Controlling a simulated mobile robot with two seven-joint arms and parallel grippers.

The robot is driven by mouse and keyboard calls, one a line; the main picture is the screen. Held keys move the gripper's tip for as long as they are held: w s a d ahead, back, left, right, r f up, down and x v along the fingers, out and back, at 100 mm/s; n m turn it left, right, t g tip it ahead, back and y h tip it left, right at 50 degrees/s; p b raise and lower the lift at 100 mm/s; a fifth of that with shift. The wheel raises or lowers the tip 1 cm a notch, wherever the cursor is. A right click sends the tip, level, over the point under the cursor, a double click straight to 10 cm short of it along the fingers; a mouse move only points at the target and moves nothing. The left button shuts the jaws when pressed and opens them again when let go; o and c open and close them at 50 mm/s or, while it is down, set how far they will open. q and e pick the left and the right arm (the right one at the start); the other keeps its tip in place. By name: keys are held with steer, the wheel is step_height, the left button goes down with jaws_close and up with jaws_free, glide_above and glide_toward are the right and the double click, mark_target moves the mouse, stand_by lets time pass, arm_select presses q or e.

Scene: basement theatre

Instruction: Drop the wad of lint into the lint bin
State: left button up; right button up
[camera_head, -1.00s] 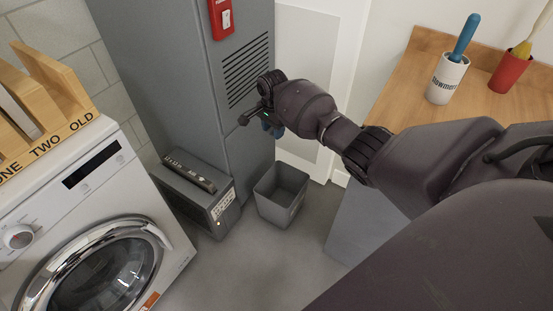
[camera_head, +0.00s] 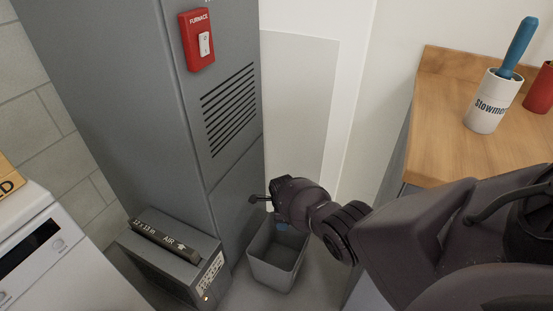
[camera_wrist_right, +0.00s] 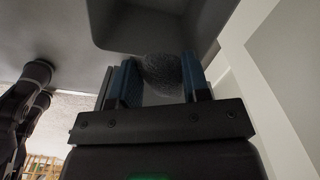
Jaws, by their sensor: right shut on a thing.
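The lint bin (camera_head: 277,262) is a grey open-topped bin on the floor beside the furnace cabinet. In the right wrist view, the right gripper (camera_wrist_right: 160,82) is shut on the wad of lint (camera_wrist_right: 160,72), a dark grey fuzzy lump between the blue fingers. The bin (camera_wrist_right: 165,40) also shows just beyond the fingertips there. The wad is hidden in the head view.
A grey furnace cabinet (camera_head: 180,120) with a red switch plate (camera_head: 197,40) stands behind the bin. A grey box (camera_head: 175,265) with a filter on top is left of the bin. A wooden counter (camera_head: 460,140) with a lint roller (camera_head: 497,95) is at right.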

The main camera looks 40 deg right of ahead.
arm_select(q)
steer(key=a+n+t+b, duration=0.1)
steer(key=b, duration=0.3)
steer(key=shift+f+t, duration=0.1)
steer(key=shift+t, duration=0.3)
arm_select(e)
step_height(320, 180, down, 6)
steer(key=o, duration=1)
